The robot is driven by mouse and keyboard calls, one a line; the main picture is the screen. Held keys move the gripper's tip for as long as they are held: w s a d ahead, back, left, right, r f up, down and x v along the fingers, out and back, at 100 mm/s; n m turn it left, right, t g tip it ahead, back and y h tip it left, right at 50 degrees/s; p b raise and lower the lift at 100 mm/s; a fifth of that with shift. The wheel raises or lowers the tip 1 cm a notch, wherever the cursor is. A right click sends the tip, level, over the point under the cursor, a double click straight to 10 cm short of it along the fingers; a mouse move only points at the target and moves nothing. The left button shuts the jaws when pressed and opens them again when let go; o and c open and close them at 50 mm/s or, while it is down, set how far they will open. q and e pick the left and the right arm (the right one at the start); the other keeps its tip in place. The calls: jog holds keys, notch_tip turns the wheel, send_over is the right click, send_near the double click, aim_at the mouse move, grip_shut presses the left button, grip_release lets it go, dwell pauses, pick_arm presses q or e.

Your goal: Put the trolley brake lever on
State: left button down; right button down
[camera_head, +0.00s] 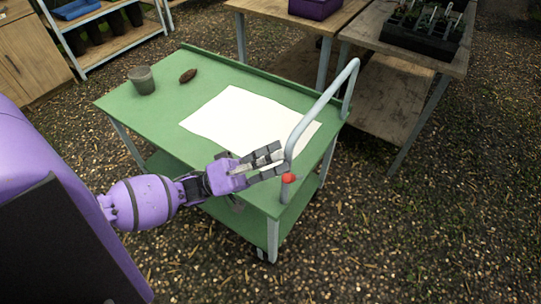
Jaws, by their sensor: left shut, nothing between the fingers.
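A green trolley (166,103) with a grey push handle (326,97) stands in the middle of the view. The brake lever (288,178), with a red knob, is at the trolley's near right corner, close below the foot of the handle. A short grey post shows under the knob. My left gripper (281,160) reaches in from the left over the near edge of the trolley. It is shut and empty, its fingertips just above and left of the red knob. I cannot tell whether they touch the knob or the handle. My right gripper is out of view.
A white sheet (240,115), a grey pot (142,80) and a brown object (188,75) lie on the trolley top. Wooden tables (385,35) stand behind, one with a black plant tray (424,38). Wood-chip ground is clear at the right.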

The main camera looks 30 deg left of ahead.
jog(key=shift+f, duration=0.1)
